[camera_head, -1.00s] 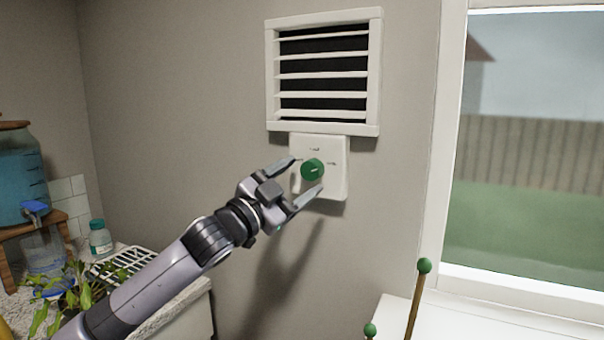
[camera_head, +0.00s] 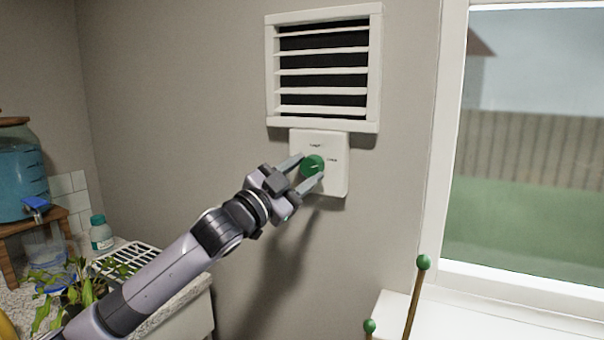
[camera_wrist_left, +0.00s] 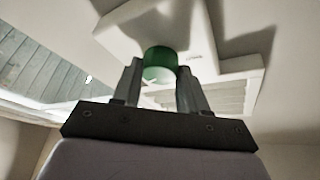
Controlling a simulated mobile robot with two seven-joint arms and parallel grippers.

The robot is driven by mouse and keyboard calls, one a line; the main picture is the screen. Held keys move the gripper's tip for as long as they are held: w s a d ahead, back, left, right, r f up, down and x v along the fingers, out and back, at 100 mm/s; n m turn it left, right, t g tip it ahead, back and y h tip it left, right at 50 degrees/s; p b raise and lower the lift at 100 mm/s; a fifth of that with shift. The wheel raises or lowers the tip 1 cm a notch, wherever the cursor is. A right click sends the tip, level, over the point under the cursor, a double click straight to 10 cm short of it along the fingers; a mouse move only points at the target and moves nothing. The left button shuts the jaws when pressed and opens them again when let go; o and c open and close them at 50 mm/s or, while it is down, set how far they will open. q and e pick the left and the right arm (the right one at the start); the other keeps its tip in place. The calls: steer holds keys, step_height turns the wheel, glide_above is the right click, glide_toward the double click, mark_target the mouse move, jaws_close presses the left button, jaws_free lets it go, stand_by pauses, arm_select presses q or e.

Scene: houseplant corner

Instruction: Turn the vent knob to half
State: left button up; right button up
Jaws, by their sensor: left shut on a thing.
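The green vent knob (camera_head: 313,165) sits on a white plate (camera_head: 336,180) on the wall, below the white slatted vent (camera_head: 324,103). Small dark marks show on the plate above and to the right of the knob; they are too small to read. My left gripper (camera_head: 306,170) is shut on the knob, one finger on each side. The left wrist view shows the knob (camera_wrist_left: 160,62) between the two fingers (camera_wrist_left: 158,85). A light pointer line shows on the knob's face, partly hidden by a finger. My right gripper is not in view.
A window (camera_head: 530,150) with a white frame is to the right. Green-tipped stakes (camera_head: 424,263) stand at the lower right. A blue water container (camera_head: 22,175), a small bottle (camera_head: 101,235) and a leafy plant (camera_head: 75,295) are at the left. The wall around the plate is clear.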

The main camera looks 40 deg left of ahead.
arm_select(q)
steer(key=shift+n, duration=0.4)
steer(key=n+t+y, duration=0.1)
steer(key=n+y, duration=0.1)
steer(key=n, duration=0.1)
steer(key=shift+d+f+n, duration=0.1)
steer(key=shift+d+n, duration=0.05)
steer(key=shift+n, duration=0.25)
steer(key=n+y, duration=0.1)
steer(key=n, duration=0.1)
steer(key=n+y+p, duration=0.1)
steer(key=n+y, duration=0.1)
steer(key=n, duration=0.1)
steer(key=shift+w+d, duration=0.15)
steer(key=shift+d, duration=0.05)
steer(key=n+g+y+p, duration=0.1)
steer(key=n+y, duration=0.2)
steer(key=n, duration=0.2)
steer(key=shift+d+n+p, duration=0.15)
steer(key=shift+n+p, duration=0.2)
steer(key=shift+n, duration=0.05)
steer(key=shift+d+n+g+y+p, duration=0.1)
steer(key=shift+n+g+y+p, duration=0.45)
steer(key=shift+n, duration=0.65)
steer(key=shift+n+g+y+p, duration=0.3)
steer(key=shift+n+y, duration=0.45)
steer(key=shift+n, duration=0.75)
steer(key=o, duration=1.1)
steer(key=shift+c, duration=0.2)
steer(key=shift+f, duration=0.1)
